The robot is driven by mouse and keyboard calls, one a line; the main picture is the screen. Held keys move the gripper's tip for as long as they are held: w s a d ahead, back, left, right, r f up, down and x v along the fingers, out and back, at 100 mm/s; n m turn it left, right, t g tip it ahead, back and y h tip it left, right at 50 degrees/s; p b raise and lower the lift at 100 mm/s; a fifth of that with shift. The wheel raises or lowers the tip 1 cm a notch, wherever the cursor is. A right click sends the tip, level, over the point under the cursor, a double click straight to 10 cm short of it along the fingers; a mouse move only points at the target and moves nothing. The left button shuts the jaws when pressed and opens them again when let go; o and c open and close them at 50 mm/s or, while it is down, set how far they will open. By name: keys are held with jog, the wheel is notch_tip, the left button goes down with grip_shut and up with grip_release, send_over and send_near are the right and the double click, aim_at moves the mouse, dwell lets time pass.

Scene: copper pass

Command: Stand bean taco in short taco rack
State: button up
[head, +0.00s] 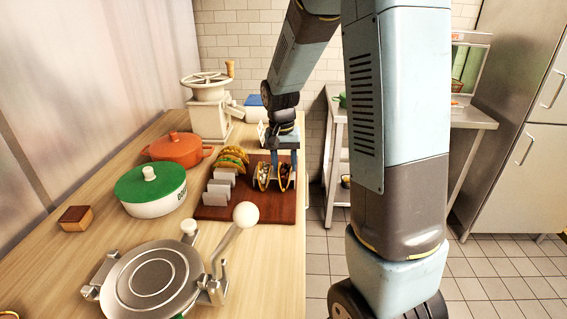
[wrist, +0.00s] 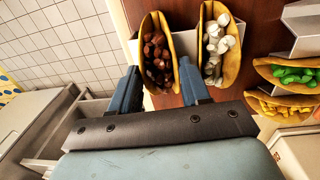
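The bean taco (wrist: 157,62), a yellow shell with brown filling, stands upright between the two fingers of my gripper (wrist: 158,82). Its shell fills the gap, and the fingers look shut on it. In the head view my gripper (head: 284,160) points down at the right part of the dark red board. The bean taco (head: 285,173) is there beside a taco with white filling (wrist: 218,50). Both tacos stand at the pale short rack (wrist: 186,30), mostly hidden by them. I cannot tell whether the bean taco rests fully in its slot.
A longer grey rack (head: 222,185) with tacos at its far end stands left on the board (head: 240,213). Green-filled (wrist: 293,75) and yellow-filled (wrist: 280,106) tacos show there. A green-lidded pot (head: 150,190), orange pot (head: 178,148) and press (head: 150,285) stand on the counter.

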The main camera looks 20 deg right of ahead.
jog(key=o, duration=0.4)
jog(key=shift+r, duration=0.1)
notch_tip(320, 180, up, 14)
jog(key=shift+w+a+f, duration=0.2)
jog(key=shift+a+f, duration=0.05)
jog(key=shift+a, duration=0.2)
jog(key=shift+s, duration=0.15)
dwell(0.4)
